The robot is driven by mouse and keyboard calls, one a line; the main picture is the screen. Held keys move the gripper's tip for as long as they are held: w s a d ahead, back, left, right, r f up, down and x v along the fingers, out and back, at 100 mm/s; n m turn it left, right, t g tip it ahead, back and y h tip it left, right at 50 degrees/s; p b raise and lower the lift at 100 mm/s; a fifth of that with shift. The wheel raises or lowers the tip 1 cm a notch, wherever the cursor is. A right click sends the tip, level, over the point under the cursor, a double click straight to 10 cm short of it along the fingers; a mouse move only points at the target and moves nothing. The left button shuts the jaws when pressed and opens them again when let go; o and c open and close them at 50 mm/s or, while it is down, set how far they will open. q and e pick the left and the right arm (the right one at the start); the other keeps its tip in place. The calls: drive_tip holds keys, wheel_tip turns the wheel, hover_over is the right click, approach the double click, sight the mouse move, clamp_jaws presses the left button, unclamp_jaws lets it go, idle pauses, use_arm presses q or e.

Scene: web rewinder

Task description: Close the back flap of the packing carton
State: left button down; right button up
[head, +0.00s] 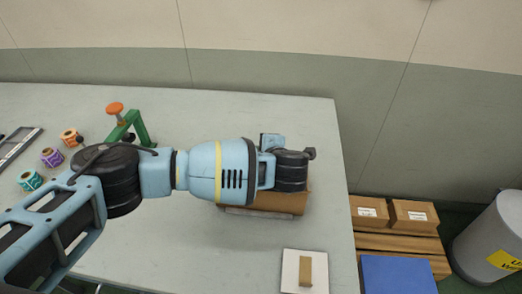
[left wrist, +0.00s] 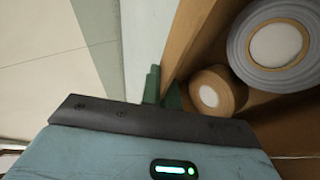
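The packing carton (head: 290,202) is brown and stands on the table under my left arm, which hides most of it in the head view. The left wrist view looks into it: a brown panel (left wrist: 182,42) runs along one side, and a large grey roll (left wrist: 241,45) and a smaller brown roll (left wrist: 230,88) lie inside. Whether this panel is the back flap or a wall cannot be told. My left gripper (left wrist: 162,92) has its green fingertips close together at the panel's end. Whether they grip it is unclear. My right gripper is not in view.
On the table (head: 230,112), a green stand with an orange knob (head: 116,109) and several coloured spools (head: 52,157) are at left. A white pad (head: 290,272) with a tan block is in front. Brown boxes (head: 414,216), a blue box (head: 398,275) and a grey bin (head: 495,240) stand right.

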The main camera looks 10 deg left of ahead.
use_arm(q)
drive_tip(key=c, duration=1.6)
unclamp_jaws()
drive_tip(key=shift+c, duration=0.2)
